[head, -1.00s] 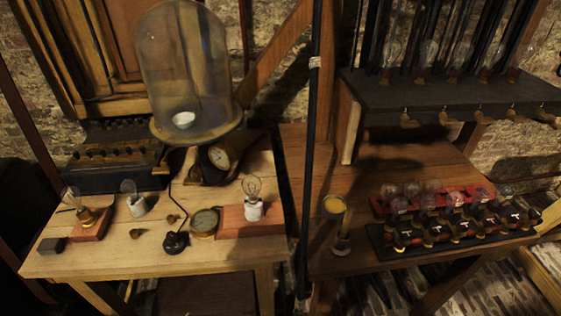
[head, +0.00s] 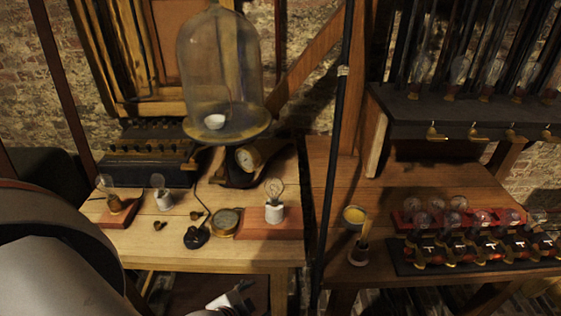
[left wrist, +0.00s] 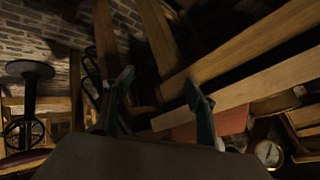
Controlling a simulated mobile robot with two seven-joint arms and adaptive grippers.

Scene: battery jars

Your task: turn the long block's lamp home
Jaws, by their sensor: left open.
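The long block (head: 240,226) is a reddish wooden block near the right front of the pale table. A clear lamp (head: 274,190) with a white base (head: 274,213) stands upright on it; I cannot tell how far it is turned. In the head view my left gripper (head: 238,299) is low in front of the table edge, below and apart from the block. The left wrist view shows its two fingers (left wrist: 160,98) spread with nothing between them. A reddish block (left wrist: 233,121) shows beyond the right finger there. My right gripper is not in view.
On the pale table (head: 150,243) stand a shorter block (head: 117,216) with a lamp, a small white-based lamp (head: 163,198), a round gauge (head: 225,222) and a dark switch (head: 197,237). A glass bell jar (head: 218,70) stands behind. A dark pole (head: 333,170) rises right of the block.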

